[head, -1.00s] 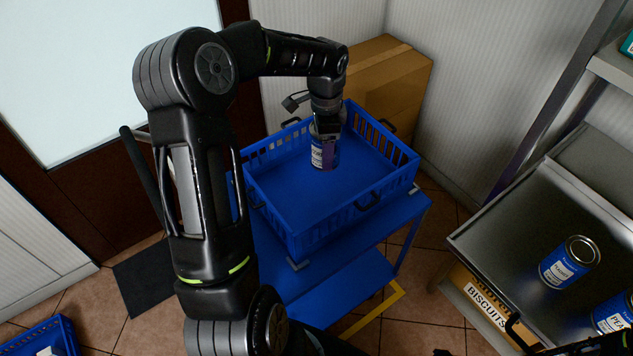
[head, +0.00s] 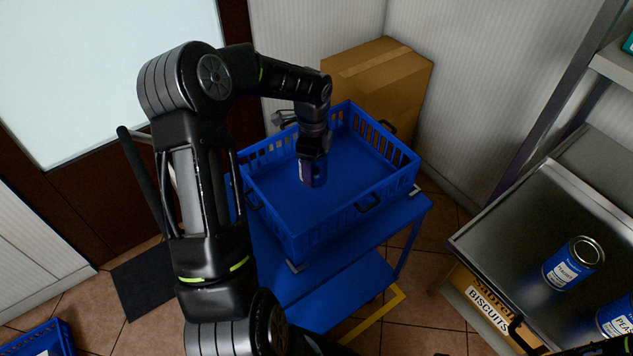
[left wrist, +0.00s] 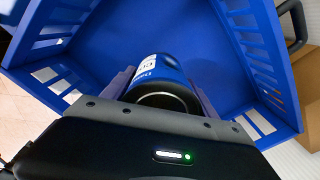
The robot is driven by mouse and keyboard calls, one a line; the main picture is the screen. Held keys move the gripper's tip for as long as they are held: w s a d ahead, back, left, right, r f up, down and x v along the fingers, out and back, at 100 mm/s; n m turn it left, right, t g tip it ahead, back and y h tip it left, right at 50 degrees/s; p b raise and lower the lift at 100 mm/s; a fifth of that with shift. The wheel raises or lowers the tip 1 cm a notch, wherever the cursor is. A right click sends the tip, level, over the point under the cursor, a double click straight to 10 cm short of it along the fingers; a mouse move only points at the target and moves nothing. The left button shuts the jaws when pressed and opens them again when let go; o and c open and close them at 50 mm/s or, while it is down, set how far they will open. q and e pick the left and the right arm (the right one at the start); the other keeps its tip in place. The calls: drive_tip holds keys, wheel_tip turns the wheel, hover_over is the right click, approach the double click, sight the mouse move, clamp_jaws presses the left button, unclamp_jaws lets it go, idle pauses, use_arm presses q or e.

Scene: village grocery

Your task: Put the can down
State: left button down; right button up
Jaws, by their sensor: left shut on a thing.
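A blue can with a white label (head: 318,174) is in my left gripper (head: 311,160), inside the blue crate (head: 300,232). The can also shows in the left wrist view (left wrist: 160,82), between the two fingers of the left gripper (left wrist: 160,88), with the crate floor beyond it. The left gripper is shut on the can from above. The can looks upright; I cannot tell whether its bottom touches the crate floor. My right gripper is not clearly in view.
The crate stands on a blue cart (head: 335,278) and its floor around the can is clear. A cardboard box (head: 375,85) is behind it. At right, a metal shelf (head: 520,225) holds blue cans (head: 572,264). Another blue crate (head: 45,342) is at lower left.

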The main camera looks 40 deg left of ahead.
use_arm(q)
drive_tip(key=shift+f, duration=1.4)
wheel_tip(320, 180, down, 4)
drive_tip(key=shift+r+p, duration=0.2)
drive_tip(key=shift+p, duration=0.15)
drive_tip(key=shift+f, duration=0.1)
drive_tip(key=shift+f, duration=0.25)
drive_tip(key=shift+c, duration=1.2)
unclamp_jaws()
drive_tip(key=shift+r, duration=0.1)
